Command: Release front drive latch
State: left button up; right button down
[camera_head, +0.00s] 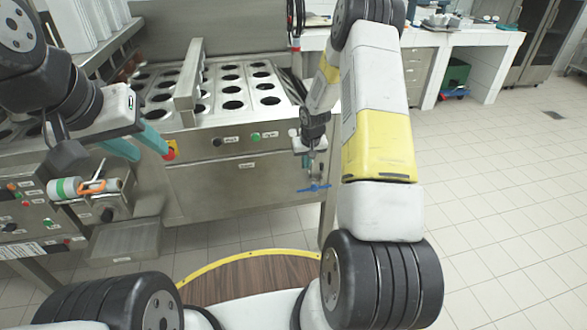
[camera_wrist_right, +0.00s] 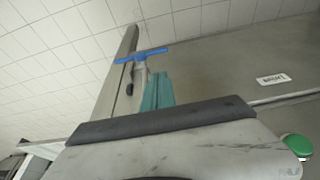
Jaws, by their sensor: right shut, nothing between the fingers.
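A blue T-shaped handle (camera_head: 314,188) sticks out low at the front right corner of the steel machine; it seems to be the front drive latch, though its label cannot be read. In the right wrist view the blue handle (camera_wrist_right: 140,54) sits on a metal stem, just beyond the teal fingers. My right gripper (camera_head: 309,165) is shut and empty, pointing down just above the handle; its fingers show in the right wrist view (camera_wrist_right: 157,90). I cannot tell if they touch the stem. My left gripper (camera_head: 136,146) is at the left, its teal fingers apart and empty.
The filler machine (camera_head: 240,190) has rows of round holes on top. A green button (camera_head: 255,136) and a red-and-yellow switch (camera_head: 170,150) are on its front. An orange-handled part (camera_head: 92,187) stands at the left. The tiled floor (camera_head: 490,200) at right is clear.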

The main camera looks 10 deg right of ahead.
jog(key=shift+f, duration=0.1)
send_over(301, 191)
notch_tip(301, 191, down, 12)
jog(key=shift+s+d+f, duration=0.2)
jog(key=shift+d+f, duration=0.2)
jog(key=shift+f, duration=0.35)
jog(key=shift+a+f+h, duration=0.3)
jog(key=shift+h, duration=0.4)
jog(key=shift+a+f+n+h, duration=0.35)
jog(key=shift+f+h, duration=0.2)
jog(key=shift+h, duration=0.35)
jog(key=shift+d+f+n+h, duration=0.2)
jog(key=shift+f+n+h, duration=0.05)
jog(key=shift+f+h, duration=2.05)
jog(key=shift+f, duration=0.2)
